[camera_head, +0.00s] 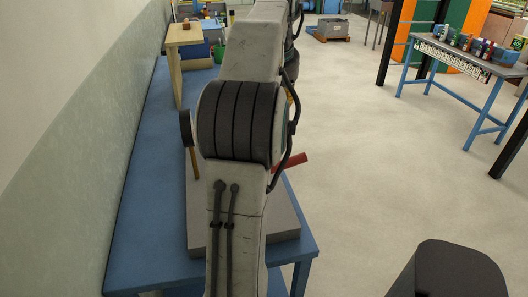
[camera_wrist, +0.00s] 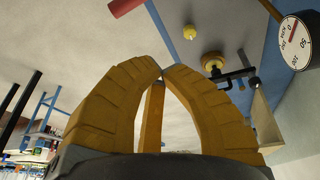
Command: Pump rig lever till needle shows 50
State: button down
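The rig stands on a grey base plate (camera_head: 286,222) on the blue table; my arm hides most of it in the head view. Its red lever handle (camera_head: 290,162) sticks out to the right of my arm. The red handle (camera_wrist: 124,7) also shows at the top of the wrist view, beyond and apart from my fingers. A round white gauge (camera_wrist: 294,43) is at the top right of the wrist view, with a short red mark; I cannot read the needle surely. My gripper (camera_wrist: 162,72) has its yellow fingertips together, with nothing visibly held at the tips.
The blue table (camera_head: 145,190) runs along the left wall. A wooden stand (camera_head: 183,37) is at its far end. Another blue-legged bench (camera_head: 460,67) with several small items stands at the far right. The floor between is clear.

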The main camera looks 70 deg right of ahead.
jog(key=shift+s+a+f+n+y, duration=0.15)
jog(key=shift+a+n+y, duration=0.15)
jog(key=shift+a, duration=0.25)
jog(key=shift+s+a+f+n+y, duration=0.2)
jog(key=shift+a+n, duration=0.1)
jog(key=shift+a, duration=0.2)
jog(key=p, duration=0.1)
send_over(286, 164)
jog(key=w+d, duration=0.1)
jog(key=w, duration=0.2)
jog(key=s+a+f+x, duration=0.1)
jog(key=a+x, duration=0.1)
jog(key=x, duration=0.8)
jog(key=shift+s+f+p, duration=0.2)
jog(key=shift+f+p, duration=0.45)
jog(key=shift+f, duration=0.05)
jog(key=shift+s+f+p, duration=0.25)
jog(key=shift+f+p, duration=0.35)
jog(key=shift+f, duration=0.1)
jog(key=shift+f, duration=0.15)
